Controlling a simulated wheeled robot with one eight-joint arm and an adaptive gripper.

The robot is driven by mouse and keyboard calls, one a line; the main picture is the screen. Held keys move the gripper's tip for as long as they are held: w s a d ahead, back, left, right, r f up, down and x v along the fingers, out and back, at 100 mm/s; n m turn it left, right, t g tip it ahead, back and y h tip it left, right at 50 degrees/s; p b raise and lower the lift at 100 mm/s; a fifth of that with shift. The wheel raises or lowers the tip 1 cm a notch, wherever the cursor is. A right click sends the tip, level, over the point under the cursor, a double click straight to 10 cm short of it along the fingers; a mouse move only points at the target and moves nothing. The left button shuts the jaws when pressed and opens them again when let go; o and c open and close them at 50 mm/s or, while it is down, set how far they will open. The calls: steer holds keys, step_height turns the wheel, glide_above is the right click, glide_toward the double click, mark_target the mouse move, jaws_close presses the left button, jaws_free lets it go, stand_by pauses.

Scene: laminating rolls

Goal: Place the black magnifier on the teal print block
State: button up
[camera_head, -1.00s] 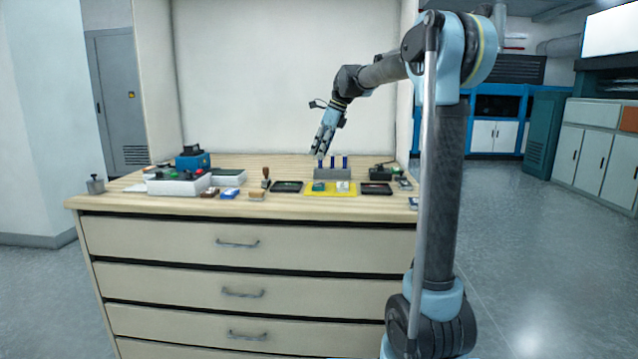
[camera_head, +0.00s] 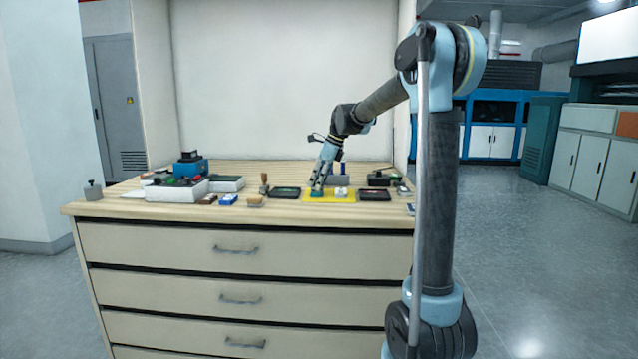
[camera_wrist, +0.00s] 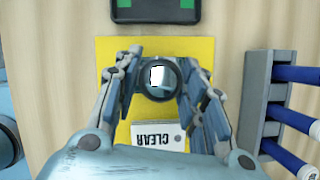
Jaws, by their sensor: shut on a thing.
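The black magnifier (camera_wrist: 158,78) shows in the wrist view as a dark round ring between my fingers, over the yellow mat (camera_wrist: 108,55). My gripper (camera_wrist: 157,76) is shut on it. In the head view my gripper (camera_head: 317,189) is low, right at the teal print block (camera_head: 316,195) on the left part of the mat. The magnifier and fingers hide most of the block, and I cannot tell whether the magnifier touches it. A white block marked CLEAR (camera_wrist: 158,136) lies beside the magnifier on the mat.
A grey rack (camera_wrist: 255,105) with blue-handled tools stands close by my fingers in the wrist view. Dark pads (camera_head: 285,193) and (camera_head: 374,195) flank the mat. A wooden-handled stamp (camera_head: 264,184) and a white tray (camera_head: 176,190) stand further left.

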steer(key=o, duration=1.1)
steer(key=shift+c, duration=0.2)
steer(key=v, duration=1.2)
steer(key=shift+d, duration=0.15)
